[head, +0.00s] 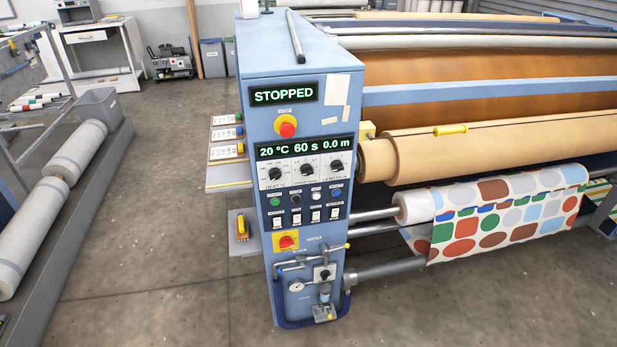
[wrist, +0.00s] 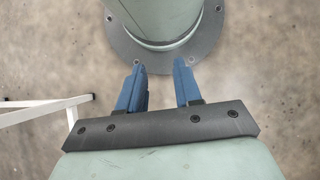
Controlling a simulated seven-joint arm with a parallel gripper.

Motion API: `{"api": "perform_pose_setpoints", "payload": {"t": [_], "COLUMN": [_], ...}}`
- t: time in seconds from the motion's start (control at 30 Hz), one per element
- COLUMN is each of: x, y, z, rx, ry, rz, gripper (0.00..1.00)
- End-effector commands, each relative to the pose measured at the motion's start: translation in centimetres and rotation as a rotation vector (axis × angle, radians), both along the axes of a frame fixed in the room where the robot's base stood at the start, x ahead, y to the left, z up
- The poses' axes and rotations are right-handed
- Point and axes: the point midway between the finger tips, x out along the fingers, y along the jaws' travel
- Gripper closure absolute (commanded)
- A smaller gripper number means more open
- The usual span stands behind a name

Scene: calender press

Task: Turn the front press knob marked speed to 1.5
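The blue press end panel (head: 300,130) faces me in the head view. Its control strip has three black knobs in a row under the readout (head: 305,147), which shows 20 °C, 60 s and 0.0 m. The left knob (head: 275,174) is labelled for heat and the right knob (head: 336,166) for length. The middle knob (head: 307,170) has a scale, but its label and exact setting are too small to read. A display (head: 283,95) above reads STOPPED. My gripper (wrist: 159,70) shows only in the wrist view, its blue fingers apart and empty, away from the panel.
A red-on-yellow stop button (head: 287,126) sits above the knobs; coloured buttons and switches are below. A red rotary switch (head: 287,242) and a pressure gauge (head: 297,286) are lower. The patterned fabric roll (head: 500,215) is at right. Floor before the press is clear.

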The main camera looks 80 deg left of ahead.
Motion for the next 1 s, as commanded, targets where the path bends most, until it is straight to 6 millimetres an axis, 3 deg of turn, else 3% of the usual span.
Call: {"api": "perform_pose_setpoints", "payload": {"t": [0.3, 0.67, 1.0], "x": [2.0, 4.1, 4.7], "y": [4.9, 12.0, 20.3], "z": [1.0, 2.7, 4.6], "rx": [0.010, 0.039, 0.088], "ry": [-0.050, -0.125, -0.202], "rz": [0.204, 0.428, 0.637], "gripper": [0.36, 0.36, 0.36]}}
